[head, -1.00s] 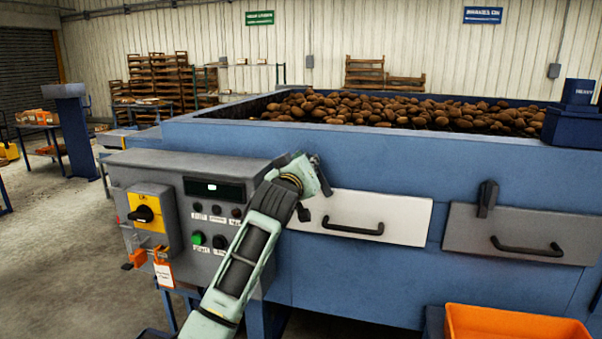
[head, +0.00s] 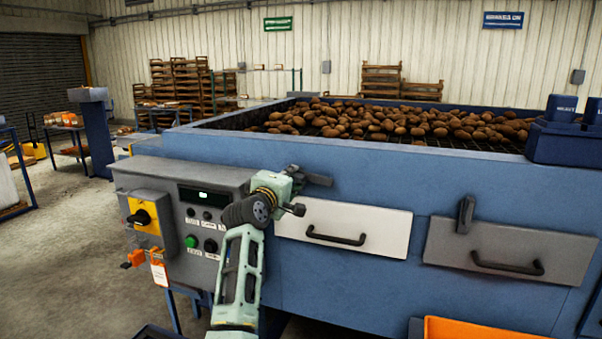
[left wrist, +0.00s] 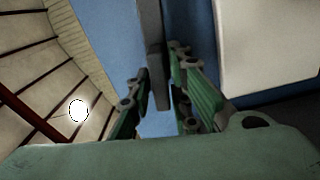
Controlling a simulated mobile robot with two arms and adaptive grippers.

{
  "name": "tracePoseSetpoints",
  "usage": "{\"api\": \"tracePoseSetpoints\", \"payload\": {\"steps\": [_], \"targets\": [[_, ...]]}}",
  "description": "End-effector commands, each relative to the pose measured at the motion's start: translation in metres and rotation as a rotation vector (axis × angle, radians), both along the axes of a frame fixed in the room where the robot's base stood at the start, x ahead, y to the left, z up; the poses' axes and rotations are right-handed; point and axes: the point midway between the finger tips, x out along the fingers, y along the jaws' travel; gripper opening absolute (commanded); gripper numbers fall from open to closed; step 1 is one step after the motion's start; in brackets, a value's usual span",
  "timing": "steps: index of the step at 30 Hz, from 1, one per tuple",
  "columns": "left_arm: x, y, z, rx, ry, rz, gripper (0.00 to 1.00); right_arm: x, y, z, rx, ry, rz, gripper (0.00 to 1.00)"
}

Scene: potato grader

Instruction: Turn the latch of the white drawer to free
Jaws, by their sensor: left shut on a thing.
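The white drawer (head: 385,228) is shut in the blue machine front, with a black bow handle (head: 337,238). Its dark latch (head: 319,180) is at the drawer's upper left, lying nearly flat with its arm to the left, partly hidden by my left gripper (head: 297,180). In the left wrist view, the latch (left wrist: 155,60) is a dark grey bar between the green fingers of my left gripper (left wrist: 160,95), which is shut on it. The white drawer (left wrist: 268,45) shows at upper right there. My right gripper is not in view.
The grey drawer (head: 560,262) at right has its own upright latch (head: 466,215). A grey control box (head: 150,175) with switch and buttons sits left of my arm. Potatoes (head: 400,118) fill the top. An orange crate (head: 470,328) stands at lower right.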

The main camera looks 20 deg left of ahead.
Motion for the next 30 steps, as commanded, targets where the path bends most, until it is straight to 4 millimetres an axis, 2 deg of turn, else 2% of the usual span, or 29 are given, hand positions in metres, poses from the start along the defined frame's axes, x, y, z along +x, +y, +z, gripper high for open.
{"api": "tracePoseSetpoints", "payload": {"steps": [6,15,27,28,30], "targets": [[0.000,0.006,0.000,-0.115,0.006,-0.002,0.00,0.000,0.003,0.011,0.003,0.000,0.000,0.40],[0.000,0.009,-0.002,-0.182,0.008,-0.003,0.00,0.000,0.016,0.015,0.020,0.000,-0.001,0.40],[0.000,0.009,-0.002,-0.191,0.008,-0.003,0.00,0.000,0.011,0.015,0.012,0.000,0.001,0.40],[0.000,0.009,-0.002,-0.192,0.008,-0.003,0.19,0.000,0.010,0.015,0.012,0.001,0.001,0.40],[0.000,0.010,-0.002,-0.191,0.008,-0.002,0.25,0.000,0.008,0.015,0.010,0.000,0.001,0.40]]}}
